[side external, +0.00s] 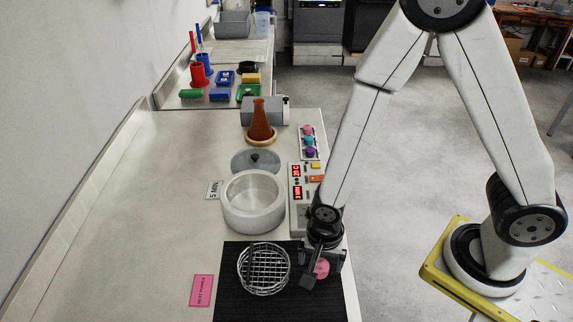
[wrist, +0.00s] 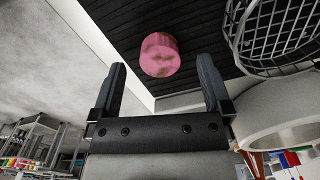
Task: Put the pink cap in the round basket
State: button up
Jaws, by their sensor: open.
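The pink cap (side external: 321,269) sits on the black ribbed mat (side external: 232,288) near its right edge, partly hidden by my gripper in the side view. In the wrist view the pink cap (wrist: 159,55) lies just beyond the fingertips, roughly midway between them. My gripper (wrist: 160,80) is open and empty; in the side view it (side external: 322,275) is down at the cap. I cannot tell if the fingers touch it. The round wire basket (side external: 264,290) stands on the mat left of the gripper; it also shows in the wrist view (wrist: 275,70).
A white round pot (side external: 253,222) stands behind the mat, with its grey lid (side external: 255,162) farther back. A control panel (side external: 298,205) with red displays is beside it. A pink label (side external: 202,290) lies left of the mat. The left counter is clear.

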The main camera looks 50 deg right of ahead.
aim_at(320, 266)
jog(key=shift+f, duration=1.05)
grip_shut()
jog(key=shift+r, duration=0.15)
notch_tip(320, 266, up, 10)
dwell(0.9)
dwell(0.5)
